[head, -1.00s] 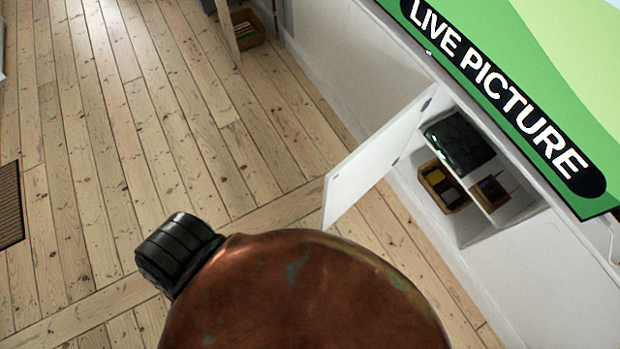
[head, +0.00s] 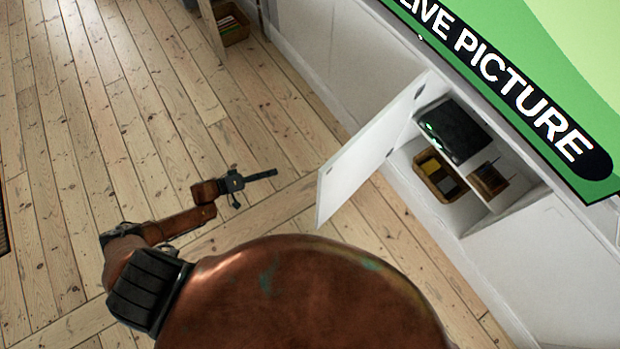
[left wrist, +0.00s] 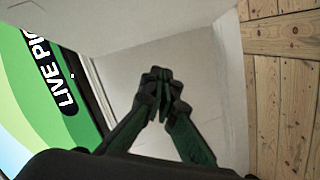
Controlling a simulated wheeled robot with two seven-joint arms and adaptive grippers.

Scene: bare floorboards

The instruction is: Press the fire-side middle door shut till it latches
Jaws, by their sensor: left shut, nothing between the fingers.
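The white cabinet door (head: 362,155) stands wide open, swung out from the low white cabinet under the screen. My left gripper (head: 273,173) is shut and empty. In the head view it is to the left of the door's free edge, with a gap between them, over the floorboards. In the left wrist view the shut fingers (left wrist: 162,75) point at a pale white surface that fills the middle; I cannot tell which face it is. My right gripper is not in view.
The open compartment holds a black box (head: 455,130), a wooden box (head: 440,178) and a smaller brown box (head: 488,180). A large green screen (head: 560,50) overhangs the cabinet. A crate (head: 232,25) stands far back. Floorboards left of the door are clear.

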